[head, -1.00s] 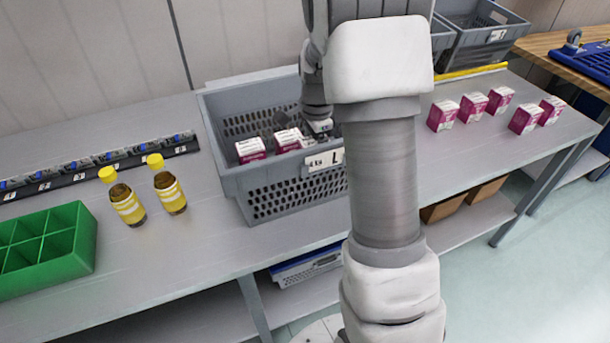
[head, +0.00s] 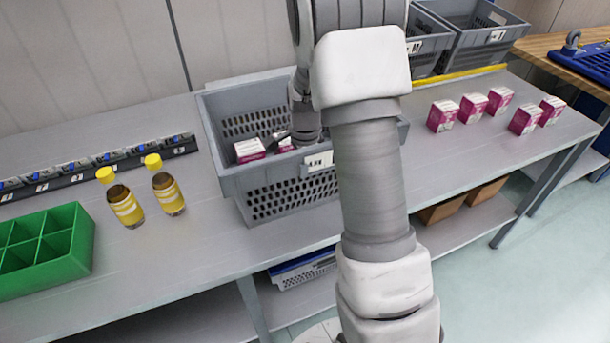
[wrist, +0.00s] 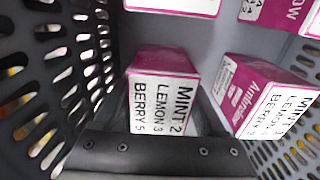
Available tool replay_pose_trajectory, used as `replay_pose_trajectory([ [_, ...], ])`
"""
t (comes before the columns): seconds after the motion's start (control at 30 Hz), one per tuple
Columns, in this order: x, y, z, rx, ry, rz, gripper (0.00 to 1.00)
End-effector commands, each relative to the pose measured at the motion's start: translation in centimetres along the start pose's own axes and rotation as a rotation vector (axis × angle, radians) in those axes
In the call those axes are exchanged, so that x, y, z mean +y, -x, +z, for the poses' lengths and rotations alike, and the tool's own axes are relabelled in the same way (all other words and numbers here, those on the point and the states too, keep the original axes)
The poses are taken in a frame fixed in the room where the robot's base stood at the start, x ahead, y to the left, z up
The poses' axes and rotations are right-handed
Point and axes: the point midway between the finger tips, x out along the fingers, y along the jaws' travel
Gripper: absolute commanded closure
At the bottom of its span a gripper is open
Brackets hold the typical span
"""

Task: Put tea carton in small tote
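Magenta-and-white tea cartons lie inside the grey tote (head: 232,184), which stands mid-table in the head view. One carton (head: 250,150) shows clearly there; another (head: 286,145) is mostly hidden by my wrist. In the wrist view, a carton marked MINT, LEMON, BERRY (wrist: 164,92) sits in front of my gripper (wrist: 164,118). The dark fingers appear on either side of its near end, apart from each other. A similar carton (wrist: 262,98) lies to the right, and others are cut off at the top. My gripper is down inside the tote; its fingertips are hidden in the head view.
Several magenta cartons (head: 472,107) stand on the table at the right. Two yellow-capped bottles (head: 168,193) and a green divided tray (head: 70,250) are at the left. More grey totes (head: 480,48) stand at the back right. The perforated tote walls are close around my gripper.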

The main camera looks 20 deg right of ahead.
Motion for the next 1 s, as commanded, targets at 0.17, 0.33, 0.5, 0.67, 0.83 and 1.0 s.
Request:
replay_pose_trajectory([
  [0.17, 0.0, 0.0, 0.0, 0.0, 0.0, 0.001, 0.02],
  [0.33, 0.0, 0.0, 0.0, 0.0, 0.0, 0.001, 0.02],
  [0.5, 0.0, 0.8, 0.0, 0.0, 0.0, -0.001, 0.02],
  [0.67, -0.1, 3.5, 0.0, 0.001, 0.0, -0.005, 0.02],
  [0.83, -0.1, 7.4, 0.0, 0.001, 0.0, -0.005, 0.02],
  [1.0, -0.1, 10.4, 0.0, 0.0, -0.001, -0.003, 0.02],
])
